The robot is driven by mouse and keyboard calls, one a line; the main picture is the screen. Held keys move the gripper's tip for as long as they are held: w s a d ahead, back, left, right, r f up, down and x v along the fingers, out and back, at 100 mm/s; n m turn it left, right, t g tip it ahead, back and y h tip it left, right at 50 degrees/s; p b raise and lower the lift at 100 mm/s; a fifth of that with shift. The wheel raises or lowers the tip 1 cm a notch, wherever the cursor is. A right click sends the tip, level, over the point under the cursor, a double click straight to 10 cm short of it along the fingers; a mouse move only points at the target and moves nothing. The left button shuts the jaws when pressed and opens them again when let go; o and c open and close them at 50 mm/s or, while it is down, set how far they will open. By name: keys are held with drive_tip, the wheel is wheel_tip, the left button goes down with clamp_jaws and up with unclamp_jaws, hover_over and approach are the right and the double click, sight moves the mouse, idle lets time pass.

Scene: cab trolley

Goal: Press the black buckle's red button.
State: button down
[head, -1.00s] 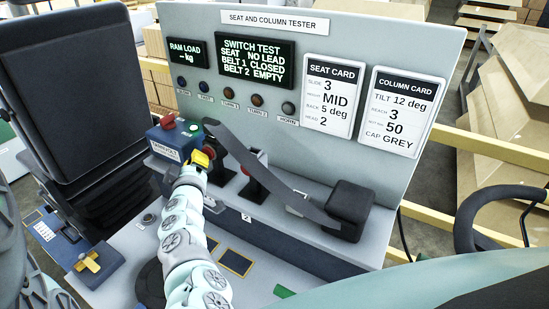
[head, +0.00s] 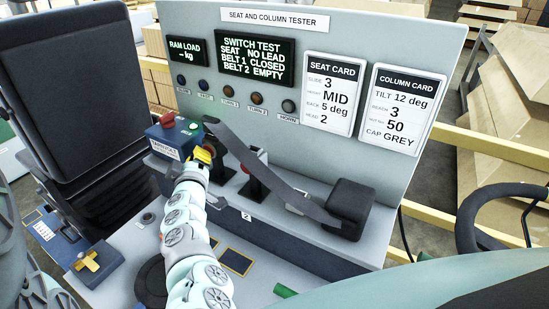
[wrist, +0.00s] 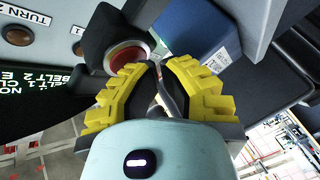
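My gripper (head: 204,153) has yellow fingers and is just left of these buckles. In the wrist view my gripper (wrist: 157,65) has its fingertips drawn together, with nothing clearly held. A round red button (wrist: 128,57) in a pale ring on a dark body lies just beyond the left fingertip. I cannot tell which buckle this is, or whether they touch.
A blue box (head: 170,140) with a red knob stands left of my gripper; it also shows in the wrist view (wrist: 200,35). A dark belt strap (head: 265,170) slants in front of the panel to a black block (head: 349,207). The screen (head: 254,58) reads BELT 1 CLOSED, BELT 2 EMPTY.

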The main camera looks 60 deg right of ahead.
drive_tip(key=shift+s, duration=0.1)
drive_tip(key=shift+a, duration=0.9)
drive_tip(key=shift+s+a+p, duration=0.2)
drive_tip(key=shift+a+p, duration=0.3)
drive_tip(key=shift+a, duration=2)
